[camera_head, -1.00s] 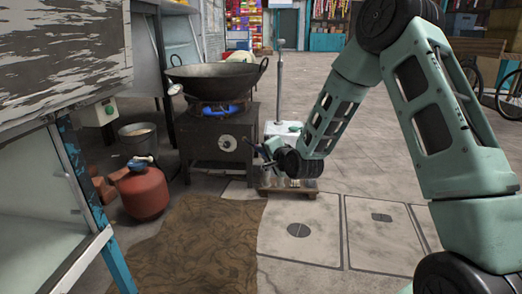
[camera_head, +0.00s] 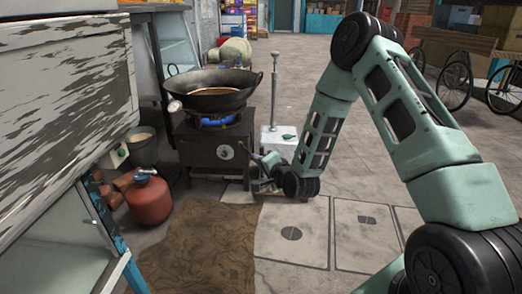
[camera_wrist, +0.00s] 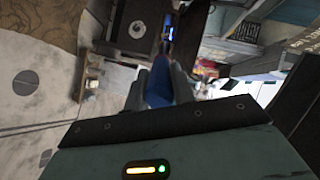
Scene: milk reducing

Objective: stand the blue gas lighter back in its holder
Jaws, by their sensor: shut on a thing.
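The blue gas lighter (camera_wrist: 158,92) is clamped between the fingers of my gripper (camera_wrist: 162,72) in the wrist view, its thin end pointing away from the palm. In the head view my gripper (camera_head: 263,165) is low, at the right front of the black stove, partly hidden by my own wrist. A thin dark rod there may be the lighter's tip. I cannot make out the holder for certain. A low wooden stand (camera_wrist: 92,83) with small things on it shows left of the fingers in the wrist view; my wrist mostly hides it in the head view.
The black stove (camera_head: 212,157) has a lit blue flame under a large wok (camera_head: 211,102). A red gas cylinder (camera_head: 150,200) and a bucket (camera_head: 142,147) stand to its left. A white box (camera_head: 281,145) with a post is behind my wrist. Floor at front right is clear.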

